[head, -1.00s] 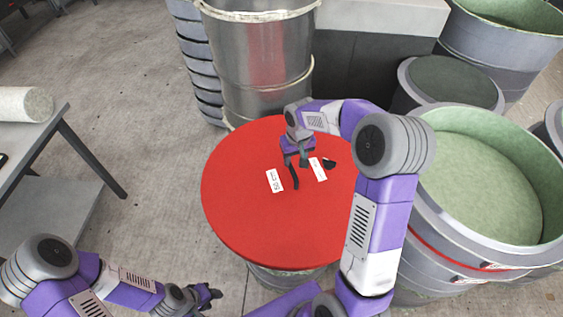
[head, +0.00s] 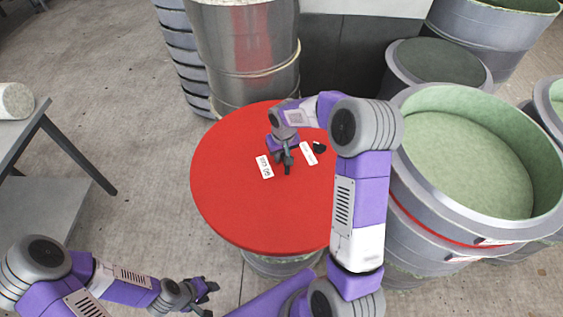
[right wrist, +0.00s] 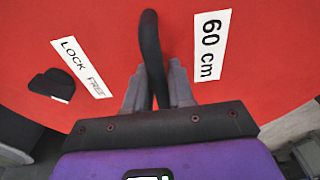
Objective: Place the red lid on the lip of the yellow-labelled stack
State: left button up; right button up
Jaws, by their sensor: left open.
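The red lid (head: 235,200) lies flat at the centre of the head view, above a grey round mould (head: 280,267) that shows only below its front edge. The lid carries two white labels; the right wrist view shows "LOCK FREE" and "60 cm" on its red face (right wrist: 110,30). My right gripper (head: 286,165) is over the lid's middle. In the right wrist view its fingers (right wrist: 158,85) close on the lid's black bar handle (right wrist: 151,35). My left gripper (head: 207,292) is open and empty at the lower left, off the lid. I see no yellow label.
Tall metal drums (head: 240,55) stand behind the lid beside a stack of grey rings (head: 182,60). Green-lined moulds (head: 465,165) crowd the right, one with a red band. A grey table (head: 30,210) stands at the left. Floor between table and lid is clear.

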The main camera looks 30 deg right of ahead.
grip_shut()
dwell(0.9)
jog(key=shift+r, duration=0.1)
